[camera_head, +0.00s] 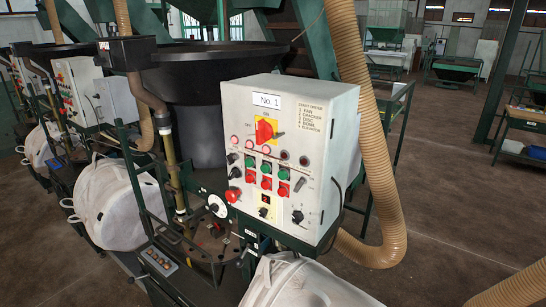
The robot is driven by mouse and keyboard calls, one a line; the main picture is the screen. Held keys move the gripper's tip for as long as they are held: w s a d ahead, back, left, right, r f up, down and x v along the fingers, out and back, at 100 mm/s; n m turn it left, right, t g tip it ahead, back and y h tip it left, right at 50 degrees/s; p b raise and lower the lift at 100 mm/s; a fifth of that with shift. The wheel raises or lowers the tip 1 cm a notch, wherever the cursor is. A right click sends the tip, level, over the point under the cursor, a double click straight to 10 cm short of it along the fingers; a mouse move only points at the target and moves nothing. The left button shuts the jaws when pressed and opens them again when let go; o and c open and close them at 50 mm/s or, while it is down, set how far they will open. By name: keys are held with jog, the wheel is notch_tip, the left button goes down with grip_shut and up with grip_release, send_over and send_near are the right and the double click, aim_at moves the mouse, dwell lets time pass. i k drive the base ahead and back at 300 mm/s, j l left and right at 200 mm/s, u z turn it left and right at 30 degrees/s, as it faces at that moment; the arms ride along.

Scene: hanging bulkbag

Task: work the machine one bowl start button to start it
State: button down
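The machine one control box (290,130) is a white cabinet labelled "No. 1" at the centre of the head view, its front facing me at an angle. A red rotary switch (264,131) marked ON and OFF sits high on the front. Below a row of round lamps, green buttons (267,168) sit above red buttons (266,183). A larger red knob (232,195) is at lower left. Labels by the buttons are too small to read, so I cannot tell which is bowl start. My gripper is not in view.
A ribbed tan hose (375,150) hangs just right of the box. White bulk bags (305,283) bulge below it and at left (110,200). A black hopper (205,85) stands behind. A green post (135,180) rises to the left. Open floor (455,200) lies to the right.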

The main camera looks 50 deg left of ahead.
aim_at(282, 175)
jog(key=u, duration=1.95)
